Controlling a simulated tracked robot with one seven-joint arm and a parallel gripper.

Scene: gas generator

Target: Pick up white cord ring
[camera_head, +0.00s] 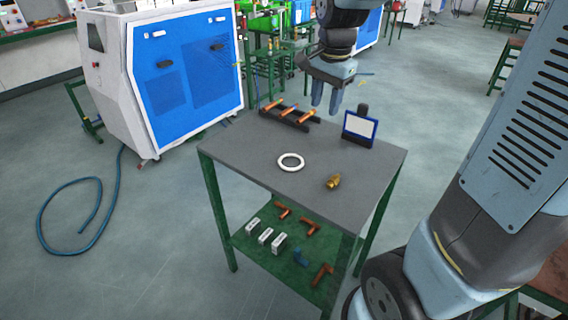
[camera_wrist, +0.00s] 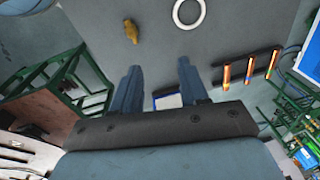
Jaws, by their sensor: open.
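The white cord ring (camera_head: 291,162) lies flat on the grey top of a small green-legged table (camera_head: 250,165), near its middle. In the wrist view the ring (camera_wrist: 177,19) shows at the top, beyond my fingertips and cut by the frame edge. My gripper (camera_head: 325,108) is above the back part of the table, pointing down, with its two fingers apart and nothing between them. In the wrist view its fingers (camera_wrist: 159,72) are also spread. The gripper is apart from the ring, farther back and higher.
A brass fitting (camera_head: 333,182) lies right of the ring. A blue-framed stand (camera_head: 360,128) and a dark rack with copper rods (camera_head: 290,113) stand at the back. Fittings and white boxes (camera_head: 265,236) lie on the lower shelf. A blue-white machine (camera_head: 165,75) stands left, with a hose (camera_head: 70,185) on the floor.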

